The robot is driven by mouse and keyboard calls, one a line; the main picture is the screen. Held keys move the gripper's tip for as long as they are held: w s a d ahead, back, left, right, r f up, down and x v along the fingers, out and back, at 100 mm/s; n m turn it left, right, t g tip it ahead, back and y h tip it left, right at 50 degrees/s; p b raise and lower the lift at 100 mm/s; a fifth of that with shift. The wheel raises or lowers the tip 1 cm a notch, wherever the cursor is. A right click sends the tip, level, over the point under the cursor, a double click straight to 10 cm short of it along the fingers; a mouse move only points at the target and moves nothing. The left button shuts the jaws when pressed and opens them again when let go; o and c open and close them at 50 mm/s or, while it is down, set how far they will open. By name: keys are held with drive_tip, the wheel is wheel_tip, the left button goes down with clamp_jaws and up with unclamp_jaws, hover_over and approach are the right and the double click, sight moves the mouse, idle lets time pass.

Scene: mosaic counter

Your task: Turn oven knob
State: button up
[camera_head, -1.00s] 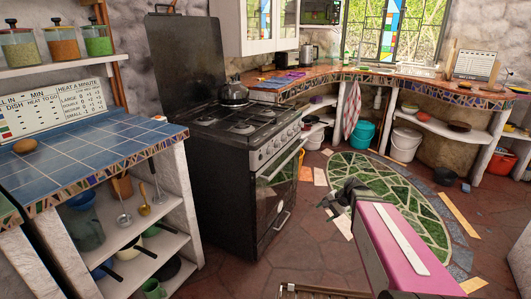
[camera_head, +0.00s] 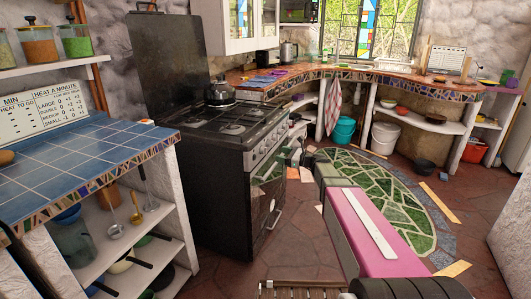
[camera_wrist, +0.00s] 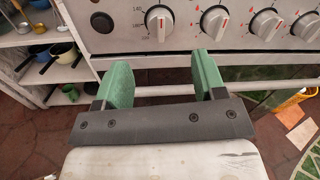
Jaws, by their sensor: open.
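The black stove (camera_head: 222,190) stands left of centre in the head view, with a row of knobs (camera_head: 266,147) on its silver front panel. In the wrist view several white and grey knobs show; the leftmost knob (camera_wrist: 158,22) has numbers around it, and the others, such as the second knob (camera_wrist: 215,22), have red marks by them. My gripper (camera_wrist: 160,65) has two green fingers, spread apart with nothing between them. In the picture it is below the leftmost knob, which lines up with the gap. The fingers appear apart from the knobs.
A white oven handle bar (camera_wrist: 160,90) runs across behind the fingers. A blue-tiled counter (camera_head: 75,165) with open shelves stands left of the stove. A kettle (camera_head: 220,92) sits on the stove top. The floor with a green mosaic (camera_head: 385,190) is open on the right.

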sight(264, 150)
drive_tip(key=x, duration=0.8)
drive_tip(key=shift+a, duration=0.2)
drive_tip(key=c, duration=0.9)
